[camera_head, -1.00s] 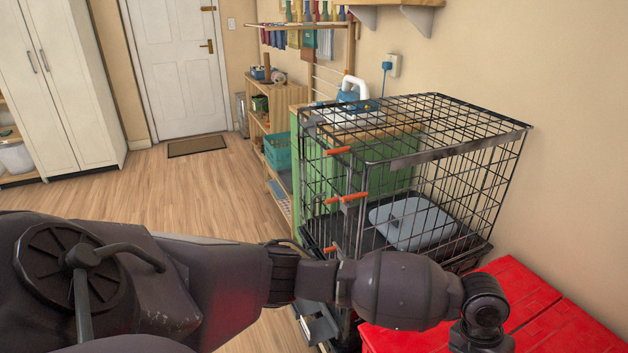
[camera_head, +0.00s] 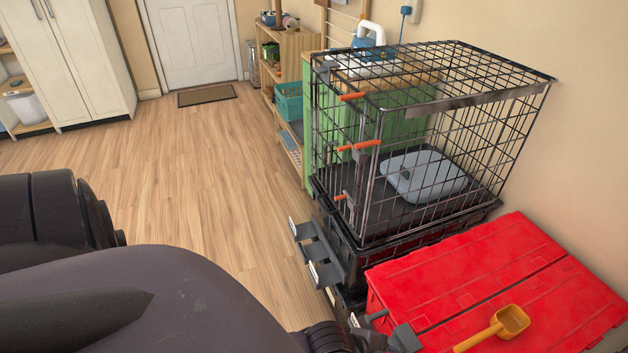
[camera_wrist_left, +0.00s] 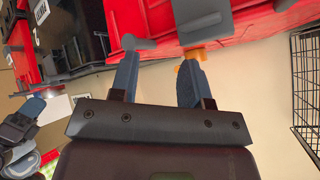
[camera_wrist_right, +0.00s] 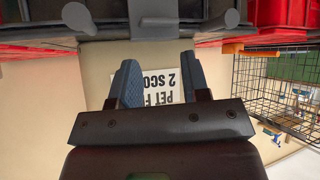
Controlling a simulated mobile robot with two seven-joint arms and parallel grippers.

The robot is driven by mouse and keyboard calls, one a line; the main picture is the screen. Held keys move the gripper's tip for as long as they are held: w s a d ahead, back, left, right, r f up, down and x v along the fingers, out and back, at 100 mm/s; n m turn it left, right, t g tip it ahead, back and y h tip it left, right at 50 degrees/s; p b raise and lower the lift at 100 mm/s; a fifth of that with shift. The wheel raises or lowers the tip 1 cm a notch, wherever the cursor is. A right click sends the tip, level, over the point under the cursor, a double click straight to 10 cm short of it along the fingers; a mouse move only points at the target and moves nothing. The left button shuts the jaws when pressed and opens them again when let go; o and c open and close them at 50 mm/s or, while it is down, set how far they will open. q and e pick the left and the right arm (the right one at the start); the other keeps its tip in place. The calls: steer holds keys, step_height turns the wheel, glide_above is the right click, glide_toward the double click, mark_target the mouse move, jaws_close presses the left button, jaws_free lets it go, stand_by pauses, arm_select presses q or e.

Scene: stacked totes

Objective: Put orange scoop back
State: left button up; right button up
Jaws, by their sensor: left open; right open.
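An orange scoop (camera_head: 510,321) lies on the lid of the red tote (camera_head: 420,285) at the lower right of the head view, its handle pointing toward the bottom edge. My left gripper (camera_wrist_left: 158,76) is open in the left wrist view, with red tote walls and grey latches beyond it. An orange patch (camera_wrist_left: 193,55) shows by its right finger; I cannot tell whether it is the scoop. Neither gripper shows in the head view.
A black wire cage (camera_head: 470,103) with orange latches and a blue-grey pad (camera_head: 425,175) stands on black totes (camera_head: 400,245) behind the red tote. Grey latches (camera_head: 322,262) stick out from the tote sides. The wood floor (camera_head: 200,170) at left is clear.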

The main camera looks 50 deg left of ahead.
arm_select(q)
steer(key=s+a+r+n+t+y, duration=0.1)
steer(key=s+a+n+y, duration=0.4)
steer(key=s+a+n, duration=0.6)
steer(key=s+a+t, duration=0.1)
steer(key=a, duration=0.1)
steer(key=shift+s+a+t, duration=0.2)
steer(key=shift+a+t, duration=0.1)
steer(key=shift+a, duration=0.1)
